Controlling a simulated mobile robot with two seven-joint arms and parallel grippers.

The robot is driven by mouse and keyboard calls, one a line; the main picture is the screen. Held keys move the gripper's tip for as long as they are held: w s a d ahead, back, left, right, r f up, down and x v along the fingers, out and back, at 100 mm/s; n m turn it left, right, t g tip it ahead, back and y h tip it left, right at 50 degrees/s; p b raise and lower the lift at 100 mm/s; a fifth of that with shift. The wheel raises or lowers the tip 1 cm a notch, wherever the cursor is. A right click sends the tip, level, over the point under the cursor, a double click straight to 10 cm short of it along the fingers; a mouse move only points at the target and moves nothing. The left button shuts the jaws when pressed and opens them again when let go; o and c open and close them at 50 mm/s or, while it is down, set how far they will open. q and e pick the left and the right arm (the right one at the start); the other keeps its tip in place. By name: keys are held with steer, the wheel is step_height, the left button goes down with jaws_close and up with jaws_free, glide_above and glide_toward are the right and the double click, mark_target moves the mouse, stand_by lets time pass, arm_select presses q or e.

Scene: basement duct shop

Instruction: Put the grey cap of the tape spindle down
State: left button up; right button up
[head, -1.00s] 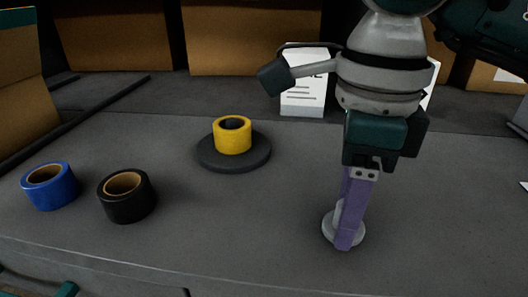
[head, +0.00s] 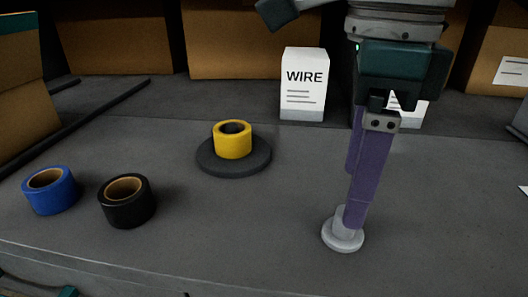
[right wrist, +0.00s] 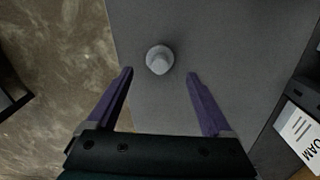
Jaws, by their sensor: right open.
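The grey cap (head: 343,240) stands on the bench with its wide flange down and its knob up. It also shows in the right wrist view (right wrist: 159,60), just beyond and between the fingertips. My right gripper (head: 355,200) is open, its purple fingers pointing down over the cap; in the wrist view the fingers (right wrist: 160,75) stand apart with nothing between them. In the head view one finger partly covers the knob. The tape spindle's dark round base (head: 208,163) carries a yellow tape roll (head: 233,146). My left gripper is not in view.
A blue tape roll (head: 50,195) and a black tape roll (head: 127,208) sit at the left. A white WIRE box (head: 304,90) stands behind, with cardboard boxes (head: 245,45) at the back. The bench between spindle and cap is clear.

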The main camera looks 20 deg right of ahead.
step_height(320, 180, up, 7)
steer(key=p, duration=0.1)
steer(key=shift+f, duration=0.2)
